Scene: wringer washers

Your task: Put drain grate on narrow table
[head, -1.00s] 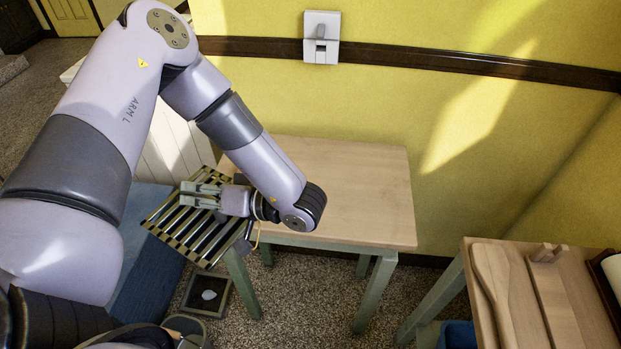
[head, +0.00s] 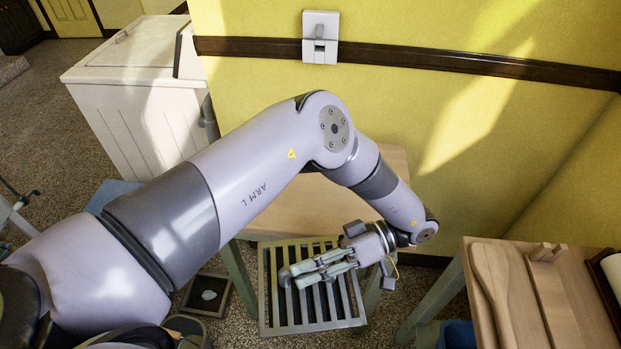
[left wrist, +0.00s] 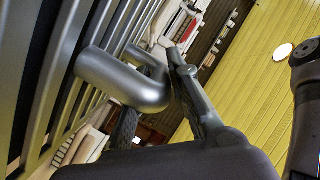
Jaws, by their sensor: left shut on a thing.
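The drain grate (head: 264,295) is a square grey-green slatted panel. In the head view it hangs in front of the wooden-topped table with green legs (head: 290,212), to the left of the right-hand table. My left gripper (head: 290,274) lies across the grate's upper middle and is shut on it. The left wrist view shows its bars (left wrist: 40,90) close up at the left. My left arm covers much of the middle tabletop; the part that shows is bare. My right gripper is not in view.
A second wooden table (head: 540,300) at the right carries wooden boards. A white washer-like cabinet (head: 140,95) stands at the back left. A small dark tray (head: 206,295) lies on the floor. The yellow wall (head: 450,120) closes off the back.

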